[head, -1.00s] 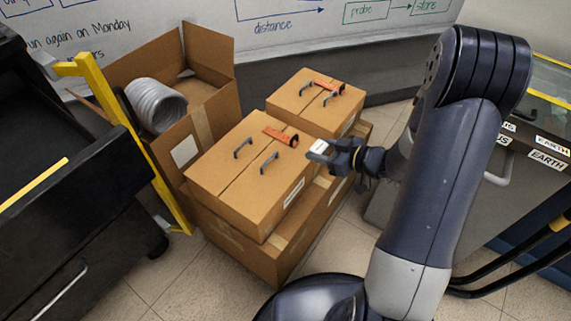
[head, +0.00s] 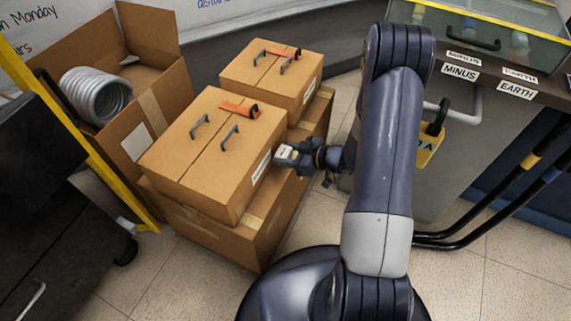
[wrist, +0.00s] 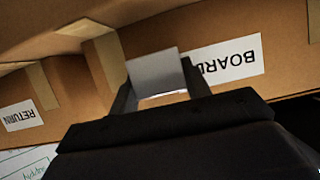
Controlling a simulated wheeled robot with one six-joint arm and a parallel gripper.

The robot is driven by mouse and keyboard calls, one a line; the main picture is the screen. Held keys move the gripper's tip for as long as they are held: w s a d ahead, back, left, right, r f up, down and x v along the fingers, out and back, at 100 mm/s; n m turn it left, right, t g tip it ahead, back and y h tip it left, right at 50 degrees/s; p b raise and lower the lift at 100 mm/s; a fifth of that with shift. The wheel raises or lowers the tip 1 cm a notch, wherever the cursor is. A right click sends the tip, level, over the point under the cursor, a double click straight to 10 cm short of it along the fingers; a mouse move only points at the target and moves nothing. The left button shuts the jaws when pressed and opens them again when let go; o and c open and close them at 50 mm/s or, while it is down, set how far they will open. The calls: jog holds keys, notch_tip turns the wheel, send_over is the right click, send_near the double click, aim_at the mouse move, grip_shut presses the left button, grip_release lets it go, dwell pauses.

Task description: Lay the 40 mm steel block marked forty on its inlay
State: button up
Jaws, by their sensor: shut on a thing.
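The steel block (wrist: 157,70) is a plain light-grey piece between the two dark fingers of my gripper (wrist: 158,97) in the wrist view. My gripper is shut on it. In the head view my gripper (head: 292,154) holds the pale block (head: 284,152) at the right side of the front cardboard box, near its white label. I cannot tell whether the block touches the box. I cannot read a mark on the block. I do not see an inlay in either view.
The front box (head: 190,160) and back box (head: 245,68) have handles and orange straps. An open carton (head: 165,105) holds a grey coil (head: 95,95). A grey cabinet (head: 445,150) with a glass-topped case stands right. A yellow frame (head: 100,165) stands left.

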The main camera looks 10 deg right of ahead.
aim_at(286, 169)
notch_tip(286, 169, down, 4)
jog(key=shift+f+b, duration=0.1)
jog(key=shift+b, duration=0.65)
jog(key=shift+f, duration=0.2)
jog(key=o, duration=1.1)
